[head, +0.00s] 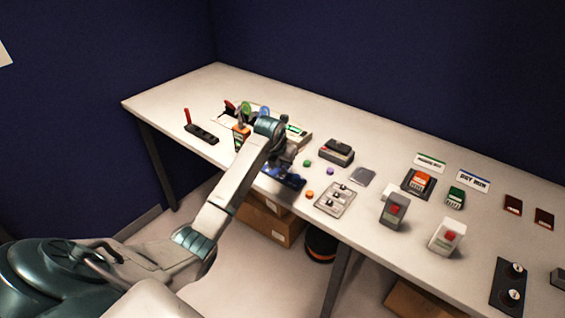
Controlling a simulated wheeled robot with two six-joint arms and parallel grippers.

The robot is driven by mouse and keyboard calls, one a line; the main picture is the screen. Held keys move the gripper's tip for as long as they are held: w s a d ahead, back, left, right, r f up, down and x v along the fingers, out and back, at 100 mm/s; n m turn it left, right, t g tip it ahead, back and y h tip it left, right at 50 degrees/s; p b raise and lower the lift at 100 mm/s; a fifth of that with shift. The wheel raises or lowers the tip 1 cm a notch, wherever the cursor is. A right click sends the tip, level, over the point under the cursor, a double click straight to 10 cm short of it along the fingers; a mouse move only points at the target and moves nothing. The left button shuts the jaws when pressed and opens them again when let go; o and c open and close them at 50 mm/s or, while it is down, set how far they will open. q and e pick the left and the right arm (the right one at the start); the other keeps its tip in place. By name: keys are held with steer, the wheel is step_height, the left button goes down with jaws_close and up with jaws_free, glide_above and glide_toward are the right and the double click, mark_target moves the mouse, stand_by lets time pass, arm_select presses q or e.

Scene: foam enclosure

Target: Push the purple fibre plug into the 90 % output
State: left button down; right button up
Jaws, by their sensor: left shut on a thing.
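My left arm reaches across the table from the left, and my left gripper (284,158) is low over the table near its front edge. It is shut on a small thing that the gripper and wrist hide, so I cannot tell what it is. A blue device (284,179) lies just below the gripper, partly covered by it. A small purple piece (330,171) lies on the table to the right of the gripper. I cannot make out the 90 % output or any label for it. My right gripper is not in view.
The white table (375,135) holds small green (307,163) and orange (309,195) pieces, a grey plate with switches (335,198), a dark box (337,151) and two upright devices with red parts (394,210). An orange box (241,137) stands left of the wrist. Cardboard boxes (268,217) are below.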

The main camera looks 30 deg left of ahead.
arm_select(q)
steer(key=shift+f, duration=0.15)
steer(key=c, duration=1.3)
jaws_free()
steer(key=shift+s, duration=0.1)
steer(key=shift+s+r, duration=0.1)
steer(key=shift+r, duration=0.35)
steer(key=b+v, duration=0.3)
steer(key=v, duration=0.7)
